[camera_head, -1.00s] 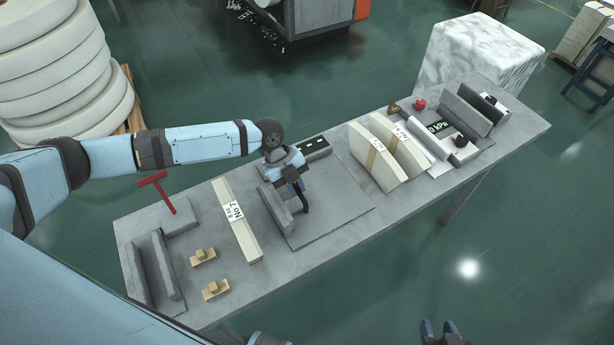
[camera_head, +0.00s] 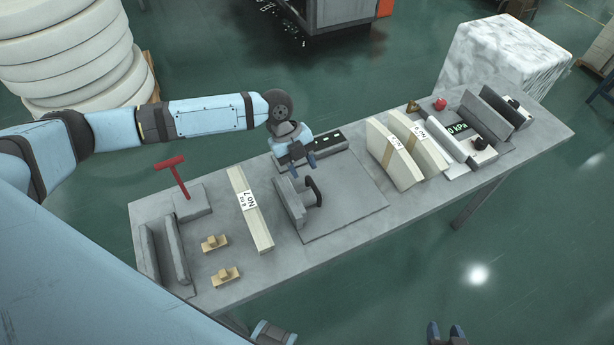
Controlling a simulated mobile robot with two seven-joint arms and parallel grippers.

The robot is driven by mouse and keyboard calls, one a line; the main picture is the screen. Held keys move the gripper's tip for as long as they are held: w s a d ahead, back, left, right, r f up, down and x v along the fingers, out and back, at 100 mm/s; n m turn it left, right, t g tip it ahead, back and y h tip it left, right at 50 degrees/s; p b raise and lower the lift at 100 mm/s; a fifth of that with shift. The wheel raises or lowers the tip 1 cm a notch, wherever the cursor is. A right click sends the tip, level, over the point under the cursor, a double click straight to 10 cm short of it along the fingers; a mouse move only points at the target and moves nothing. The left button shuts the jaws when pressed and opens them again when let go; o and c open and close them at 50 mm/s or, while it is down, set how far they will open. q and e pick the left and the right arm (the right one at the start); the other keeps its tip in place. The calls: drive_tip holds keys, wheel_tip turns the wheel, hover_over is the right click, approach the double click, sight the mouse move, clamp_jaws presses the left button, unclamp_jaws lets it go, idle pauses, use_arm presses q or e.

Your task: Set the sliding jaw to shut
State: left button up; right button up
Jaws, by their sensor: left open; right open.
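A grey upright jaw block (camera_head: 288,203) with a black handle (camera_head: 314,190) stands at the left side of a flat grey base plate (camera_head: 345,207), mid-table; I take it for the sliding jaw. A wide bare stretch of plate lies to its right. My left gripper (camera_head: 303,166) is open and empty, just behind the handle and apart from it in the picture. A dark strip with small white marks (camera_head: 322,144) lies along the plate's back edge, partly hidden by my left wrist. My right gripper (camera_head: 446,334) is open and empty at the bottom edge, away from the table.
Left of the plate are a long pale bar labelled No 7 (camera_head: 250,212), two small wooden pieces (camera_head: 214,243), (camera_head: 225,277), a red T-handle (camera_head: 176,175) and two grey upright slabs (camera_head: 165,256). Right of it stand pale curved pieces (camera_head: 402,160) and a kPa readout (camera_head: 459,127).

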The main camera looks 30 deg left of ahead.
use_arm(q)
drive_tip(key=s+v, duration=0.1)
drive_tip(key=v, duration=0.8)
drive_tip(key=shift+w+b, duration=0.3)
drive_tip(key=shift+w, duration=0.15)
drive_tip(key=shift+f, duration=0.1)
